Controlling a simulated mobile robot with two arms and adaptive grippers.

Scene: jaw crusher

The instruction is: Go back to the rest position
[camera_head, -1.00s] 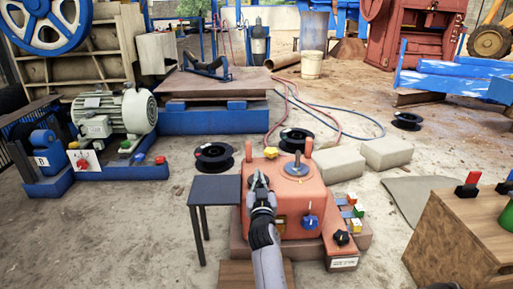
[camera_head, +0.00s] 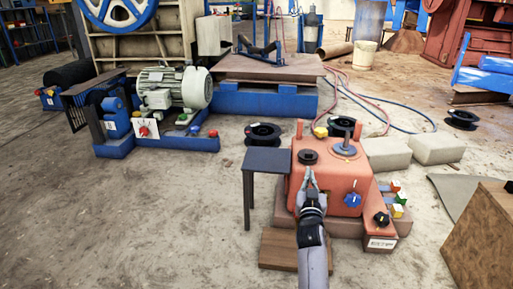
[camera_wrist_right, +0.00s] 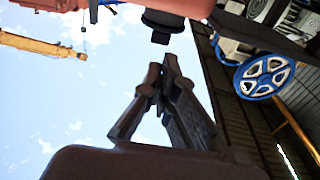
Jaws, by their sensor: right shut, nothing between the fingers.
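My right gripper (camera_head: 309,172) is in front of the red machine box (camera_head: 338,190), its tips just below a black round knob (camera_head: 308,157) in the head view. In the right wrist view its fingers (camera_wrist_right: 160,75) are closed together with nothing between them. A black knob-like part (camera_wrist_right: 162,24) under a reddish body shows just beyond the tips, with a gap between. My left gripper is in neither view.
A small dark table (camera_head: 268,160) stands close left of the red box. A wooden board (camera_head: 280,250) lies at its front, and a wooden cabinet (camera_head: 482,235) stands at the right. A motor on a blue base (camera_head: 165,148) is farther left. The floor at left front is clear.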

